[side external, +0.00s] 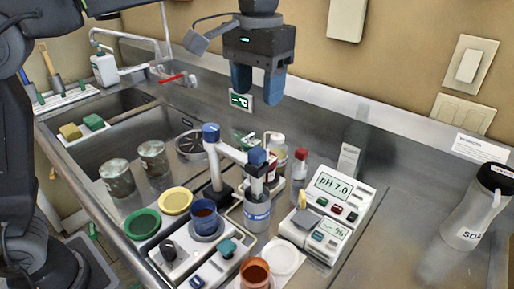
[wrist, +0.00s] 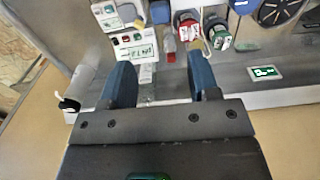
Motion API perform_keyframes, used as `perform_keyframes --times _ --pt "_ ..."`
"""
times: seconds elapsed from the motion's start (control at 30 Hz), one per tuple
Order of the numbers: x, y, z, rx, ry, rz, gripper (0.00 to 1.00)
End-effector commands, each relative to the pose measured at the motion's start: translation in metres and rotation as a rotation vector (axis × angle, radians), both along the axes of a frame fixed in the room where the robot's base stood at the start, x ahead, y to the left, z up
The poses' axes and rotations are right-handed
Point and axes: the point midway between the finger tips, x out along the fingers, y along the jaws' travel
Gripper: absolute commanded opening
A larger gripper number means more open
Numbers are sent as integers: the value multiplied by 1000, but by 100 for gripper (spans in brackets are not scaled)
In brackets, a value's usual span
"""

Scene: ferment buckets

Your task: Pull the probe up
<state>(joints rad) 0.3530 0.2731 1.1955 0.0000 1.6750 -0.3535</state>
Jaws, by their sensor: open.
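The probe (side external: 257,173) has a blue cap and hangs from the grey arm of a stand (side external: 230,150) with a blue knob. Its lower end goes down into a light jar (side external: 257,212) with a blue band, so its tip is hidden. My gripper (side external: 257,86) is open and empty, with its blue fingers pointing down. It is well above the probe and behind it, near the back wall. In the wrist view my gripper (wrist: 160,78) has nothing between its fingers; a blue top (wrist: 160,12) beyond them may be the probe's cap.
A pH meter (side external: 327,208) reading 7.0 stands right of the jar. Small bottles, including a red-capped one (side external: 299,168), stand behind it. Cups, dishes and a control box (side external: 185,250) crowd the front.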

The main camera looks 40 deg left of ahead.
Motion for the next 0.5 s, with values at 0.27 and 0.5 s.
perform_keyframes --times 0.27,0.5 --pt "-1 1 -53 2 3 0 55" --pt "-1 1 -98 1 0 0 55"
